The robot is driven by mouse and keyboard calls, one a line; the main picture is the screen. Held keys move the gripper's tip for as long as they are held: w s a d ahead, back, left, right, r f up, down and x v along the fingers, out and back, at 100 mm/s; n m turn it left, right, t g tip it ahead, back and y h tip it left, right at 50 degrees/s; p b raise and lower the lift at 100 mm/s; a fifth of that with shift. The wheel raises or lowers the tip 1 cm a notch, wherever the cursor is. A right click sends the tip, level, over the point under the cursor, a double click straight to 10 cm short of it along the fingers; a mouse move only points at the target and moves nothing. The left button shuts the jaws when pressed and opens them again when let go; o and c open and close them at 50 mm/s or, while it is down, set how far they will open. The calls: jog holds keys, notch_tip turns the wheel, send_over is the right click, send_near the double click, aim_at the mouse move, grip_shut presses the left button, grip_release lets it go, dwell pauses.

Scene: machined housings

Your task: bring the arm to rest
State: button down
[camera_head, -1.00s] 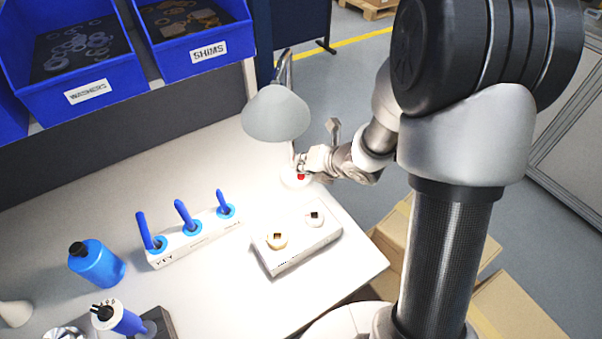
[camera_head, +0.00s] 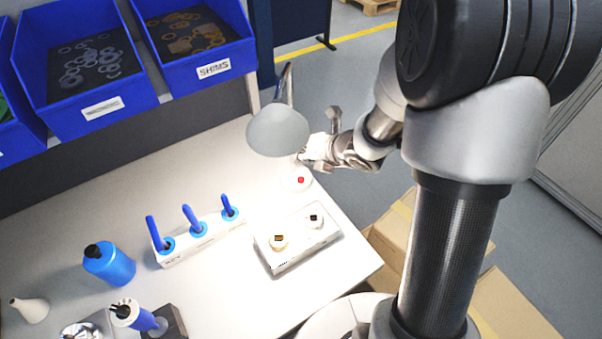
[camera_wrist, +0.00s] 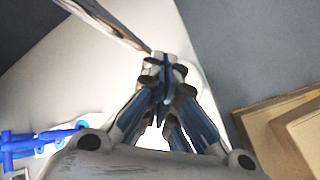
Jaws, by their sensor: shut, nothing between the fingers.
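My gripper (camera_head: 306,158) is at the far right part of the white bench (camera_head: 240,287), next to the desk lamp (camera_head: 278,132) and above the lamp's round base with its red button (camera_head: 300,180). In the wrist view my gripper (camera_wrist: 163,75) has its fingers together and empty. The lamp's arm (camera_wrist: 105,22) crosses the upper left of that view, close to the fingertips. I cannot tell the exact gap between them. The rest of my arm stands at the right of the head view.
A white block with two round fittings (camera_head: 290,262) lies near the bench's right edge. A rack with several blue-handled tools (camera_head: 200,240), a blue bottle (camera_head: 110,264) and blue bins (camera_head: 85,60) are to the left. Cardboard boxes (camera_head: 510,300) stand on the floor at right.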

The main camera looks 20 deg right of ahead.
dwell(0.4)
jog(key=s+d+r+m+h, duration=0.3)
jog(key=s+r+m, duration=0.1)
jog(key=r+m, duration=0.35)
jog(key=s+d+r+m+h, duration=0.35)
jog(key=s+r+m, duration=0.2)
jog(key=m, duration=0.35)
jog(key=s+a+r+m+g+y, duration=0.1)
jog(key=s+a+m+g, duration=0.1)
jog(key=s+m, duration=0.5)
jog(key=s+a+r+m+g+y, duration=0.1)
jog(key=s+a+r+m, duration=0.1)
jog(key=s+a+m, duration=0.3)
jog(key=s+m, duration=0.3)
jog(key=s, duration=0.3)
jog(key=shift+s+a+r+g+y, duration=0.15)
jog(key=shift+s+a+g+y, duration=0.1)
jog(key=shift+g+y, duration=0.15)
